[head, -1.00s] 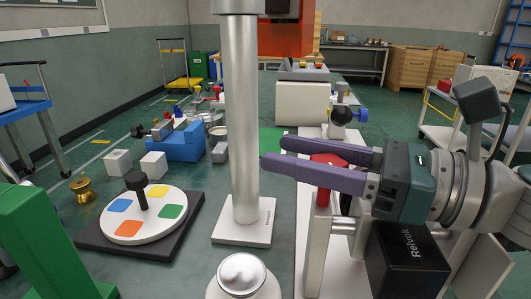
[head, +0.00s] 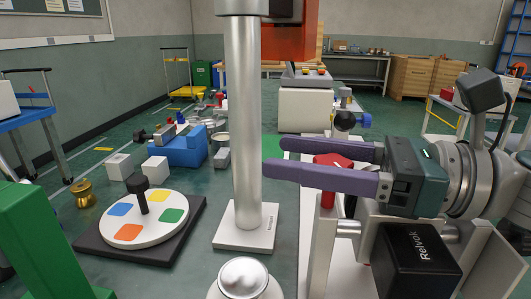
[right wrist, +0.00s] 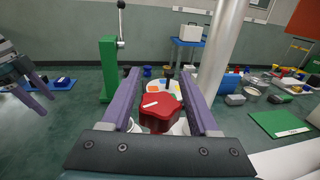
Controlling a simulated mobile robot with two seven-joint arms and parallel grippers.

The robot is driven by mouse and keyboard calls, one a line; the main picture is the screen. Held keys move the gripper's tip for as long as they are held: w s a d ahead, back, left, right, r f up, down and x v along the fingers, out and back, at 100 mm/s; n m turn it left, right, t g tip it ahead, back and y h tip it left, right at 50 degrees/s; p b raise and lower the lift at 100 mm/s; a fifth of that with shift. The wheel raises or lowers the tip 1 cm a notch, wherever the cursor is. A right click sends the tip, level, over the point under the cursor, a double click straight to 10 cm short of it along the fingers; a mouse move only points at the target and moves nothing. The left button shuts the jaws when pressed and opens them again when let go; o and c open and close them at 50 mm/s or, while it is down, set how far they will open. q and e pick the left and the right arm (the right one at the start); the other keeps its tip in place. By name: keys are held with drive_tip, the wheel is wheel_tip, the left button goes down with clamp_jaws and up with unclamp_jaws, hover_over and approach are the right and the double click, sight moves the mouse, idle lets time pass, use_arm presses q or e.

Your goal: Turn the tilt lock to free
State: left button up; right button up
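I take the red lobed knob with a white bar on its top to be the tilt lock (head: 331,159); it stands upright on the right. In the right wrist view the knob (right wrist: 160,116) lies between the two purple fingers of my right gripper (head: 272,157). That gripper is open, with its fingers on either side of the knob. I cannot tell whether they touch it. The near finger hides part of the knob in the head view. My left gripper (right wrist: 34,92) shows at the left of the right wrist view, open and empty. No lock labels are legible.
A thick silver column (head: 245,120) stands left of the right fingertips. A round dial with coloured patches (head: 147,233) lies further left. A green post (head: 45,240) is at the left edge. A black box (head: 415,262) sits below my right gripper.

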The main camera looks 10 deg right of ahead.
use_arm(q)
drive_tip(key=shift+a, duration=0.1)
use_arm(e)
drive_tip(key=shift+o, duration=1)
use_arm(q)
drive_tip(key=shift+f, duration=0.2)
use_arm(e)
drive_tip(key=v, duration=1)
